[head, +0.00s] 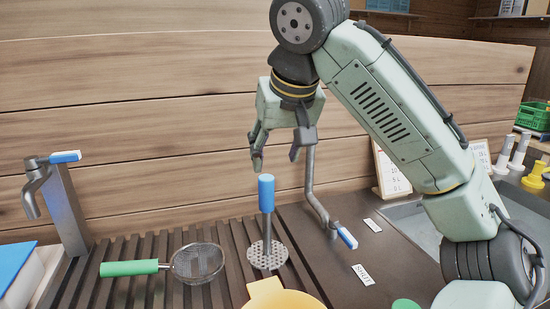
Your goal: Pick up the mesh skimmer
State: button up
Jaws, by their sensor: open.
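The mesh skimmer (198,263) has a round wire-mesh bowl and a green handle (131,268). It lies on the dark slatted rack at the lower left in the head view, its handle pointing left. My gripper (275,160) is open and empty, its fingers pointing down. It is well above and to the right of the skimmer, apart from it. Below the gripper a masher with a blue handle (266,193) and a perforated round plate (267,254) stands upright on the rack, to the right of the skimmer.
A faucet with a blue lever (65,157) rises behind the skimmer at left. A bent metal pipe with a blue lever (347,238) stands right of the masher. A yellow container (272,292) sits in front. A blue-topped block (12,262) is at far left. The slats around the skimmer are clear.

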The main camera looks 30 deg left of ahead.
aim_at(180, 260)
jog(key=u, duration=1.4)
